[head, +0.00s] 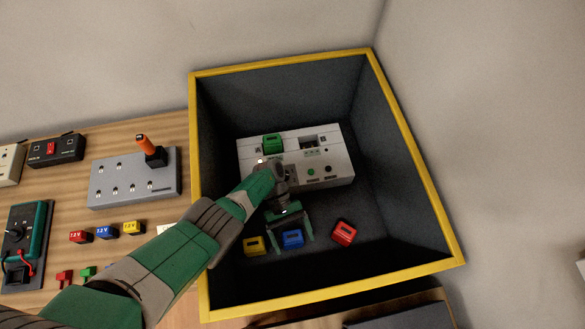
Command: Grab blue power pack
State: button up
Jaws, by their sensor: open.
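The blue power pack (292,239) lies on the floor of the dark bin (327,46) with the yellow rim, between a yellow pack (255,246) and a red pack (343,232). My gripper (291,238) is inside the bin, pointing down, with its fingers apart on either side of the blue pack. The left finger comes between the blue and yellow packs. I cannot tell how far the fingertips are above the floor, or whether they touch the blue pack.
A light grey device (338,172) with a green pack (272,141) in it stands in the bin behind my gripper. On the wooden bench at left are small red, blue and yellow 12V blocks (106,232), a grey panel (120,183) and a meter (27,240).

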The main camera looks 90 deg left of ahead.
jog(key=shift+w+d+f, duration=0.25)
jog(key=shift+d, duration=0.25)
jog(key=c, duration=1.3)
jog(key=shift+c, duration=0.2)
notch_tip(320, 180, up, 10)
jog(key=p, duration=0.9)
jog(key=shift+r, duration=0.1)
